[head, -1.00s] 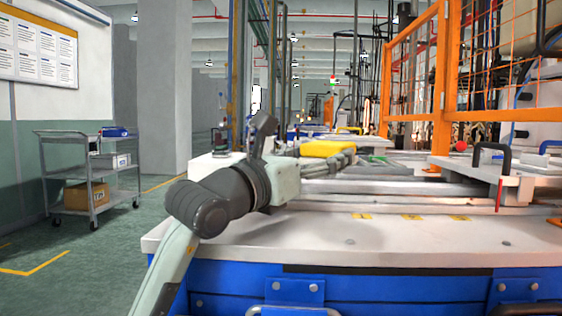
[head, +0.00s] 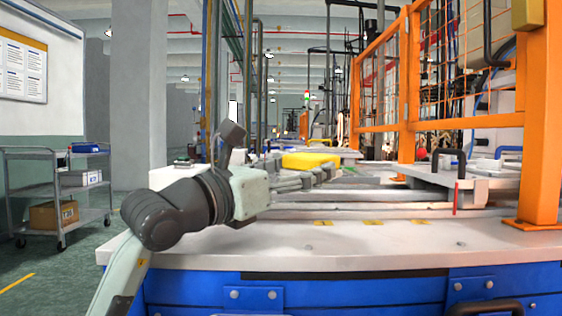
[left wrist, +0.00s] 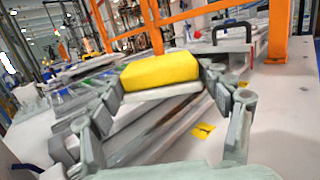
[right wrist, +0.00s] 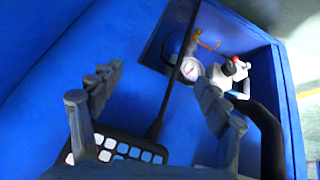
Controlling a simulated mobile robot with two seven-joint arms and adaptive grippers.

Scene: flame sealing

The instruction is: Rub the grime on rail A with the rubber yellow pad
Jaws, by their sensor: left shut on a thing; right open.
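The yellow pad (head: 310,160) has a pale underside and is gripped by my left gripper (head: 322,174), above the worktop. In the left wrist view the pad (left wrist: 160,70) sits level between the two fingers of the gripper (left wrist: 162,82). Grey rails (head: 380,199) run across the worktop beneath and beyond it; I cannot tell which is rail A. A dark smear (left wrist: 152,128) shows among the rails in the left wrist view. Whether the pad touches a rail is unclear. My right gripper (right wrist: 160,88) is open and empty, facing blue panels.
A white worktop (head: 375,243) on a blue base has yellow labels (head: 372,222) along it. A plate with a black handle (head: 449,160) and an orange fence post (head: 539,110) stand at right. A blue recess with a gauge (right wrist: 191,68) faces my right wrist.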

